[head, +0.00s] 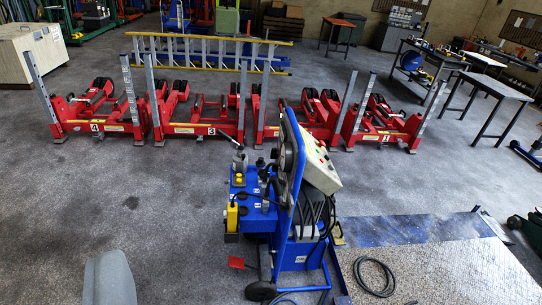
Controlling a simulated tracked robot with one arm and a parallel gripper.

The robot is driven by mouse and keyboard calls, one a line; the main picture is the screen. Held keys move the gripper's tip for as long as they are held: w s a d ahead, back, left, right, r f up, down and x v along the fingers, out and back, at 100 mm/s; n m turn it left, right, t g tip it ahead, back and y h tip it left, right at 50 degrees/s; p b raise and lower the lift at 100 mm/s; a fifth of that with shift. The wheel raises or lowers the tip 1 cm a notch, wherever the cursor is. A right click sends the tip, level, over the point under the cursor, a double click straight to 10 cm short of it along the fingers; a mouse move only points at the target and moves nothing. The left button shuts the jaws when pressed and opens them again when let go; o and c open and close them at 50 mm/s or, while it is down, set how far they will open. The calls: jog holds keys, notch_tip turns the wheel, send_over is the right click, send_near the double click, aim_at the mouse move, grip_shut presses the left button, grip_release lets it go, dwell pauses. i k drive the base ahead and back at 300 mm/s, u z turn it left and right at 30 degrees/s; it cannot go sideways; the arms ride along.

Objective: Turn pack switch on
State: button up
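A blue wheeled power pack (252,190) stands upright on the grey floor at the centre of the head view. A pale sloping control panel (320,168) with small coloured buttons sits at its top right. A yellow box (232,217) hangs at its left side. The pack switch is too small to pick out, and I cannot tell its position. My gripper does not show. A plain grey rounded shape at the bottom left looks like a part of my own arm, well apart from the pack.
Several red jack units (200,128) with grey posts stand in a row behind the pack. A yellow ladder (205,55) lies behind them. A coiled black hose (374,277) lies on a metal plate (440,272) at right. The floor left of the pack is mostly clear.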

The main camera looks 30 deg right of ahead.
aim_at(274, 151)
jog(key=i, duration=1.5)
jog(key=z, duration=0.75)
jog(key=i, duration=1.25)
jog(key=z, duration=0.6)
